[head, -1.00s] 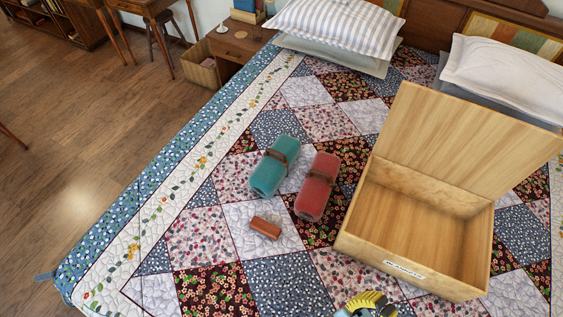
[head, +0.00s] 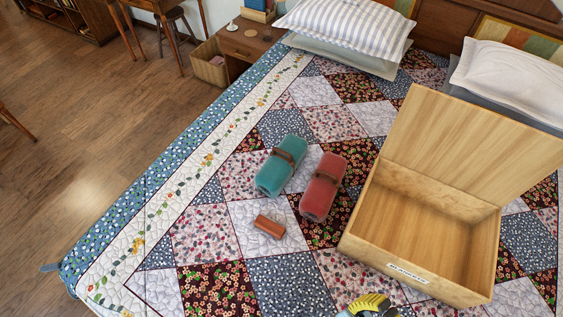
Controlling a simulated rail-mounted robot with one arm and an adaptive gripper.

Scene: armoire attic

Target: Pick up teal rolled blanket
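The teal rolled blanket (head: 275,174) lies on the patchwork quilt near the middle of the bed, with a brown strap around it. A red rolled blanket (head: 322,188) with a similar strap lies just to its right. Part of my gripper (head: 368,306), yellow and dark, shows at the bottom edge of the head view, below and right of both rolls and apart from them. Its fingertips are not clearly visible, so I cannot tell whether it is open or shut.
An open wooden box (head: 358,243) with a raised lid and a front label stands on the bed at right. A small reddish-brown block (head: 269,227) lies below the rolls. Pillows (head: 345,35) lie at the headboard. The quilt left of the teal roll is clear.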

